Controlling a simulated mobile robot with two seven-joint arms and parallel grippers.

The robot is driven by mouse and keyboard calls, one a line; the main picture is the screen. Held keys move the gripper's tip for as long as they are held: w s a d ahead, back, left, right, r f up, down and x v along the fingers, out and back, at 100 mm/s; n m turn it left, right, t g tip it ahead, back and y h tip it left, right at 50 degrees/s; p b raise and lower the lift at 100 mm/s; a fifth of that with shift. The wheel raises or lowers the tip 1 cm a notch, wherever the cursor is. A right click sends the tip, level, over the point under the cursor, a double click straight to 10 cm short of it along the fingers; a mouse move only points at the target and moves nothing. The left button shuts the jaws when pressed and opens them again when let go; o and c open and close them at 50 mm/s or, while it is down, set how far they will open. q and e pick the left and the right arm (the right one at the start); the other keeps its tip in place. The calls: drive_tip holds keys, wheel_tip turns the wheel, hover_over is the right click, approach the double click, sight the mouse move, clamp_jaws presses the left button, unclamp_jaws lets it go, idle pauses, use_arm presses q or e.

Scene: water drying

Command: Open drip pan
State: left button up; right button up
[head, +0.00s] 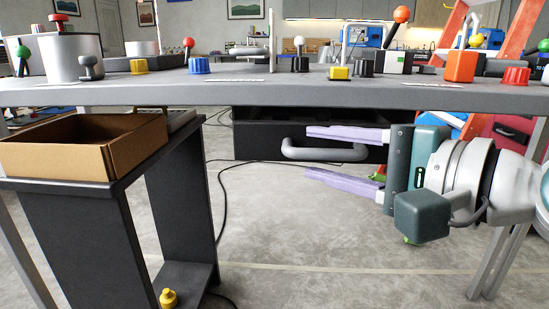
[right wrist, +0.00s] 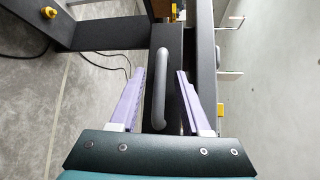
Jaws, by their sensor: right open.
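The drip pan (head: 262,128) is a dark box with a flat front, hanging under the worktable. A grey bar handle (head: 325,154) sticks out from its front. My right gripper (head: 307,151) comes in from the right, with its two light purple fingers open, one above and one below the handle in the head view. In the right wrist view, the handle (right wrist: 160,88) lies between the open fingers (right wrist: 160,72); there is a gap to each finger. The handle is not gripped. How far the pan is out is hard to tell. My left gripper is not in view.
The grey worktable (head: 230,92) is just above the gripper and carries several coloured knobs and levers. A cardboard box (head: 85,145) stands on a dark stand (head: 85,230) at the left. The floor (head: 310,235) in front of the pan is mostly clear, with a thin black cable.

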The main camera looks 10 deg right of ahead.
drive_tip(key=shift+w+a, duration=0.2)
drive_tip(key=shift+w, duration=0.05)
clamp_jaws()
drive_tip(key=shift+f, duration=0.1)
idle(1.2)
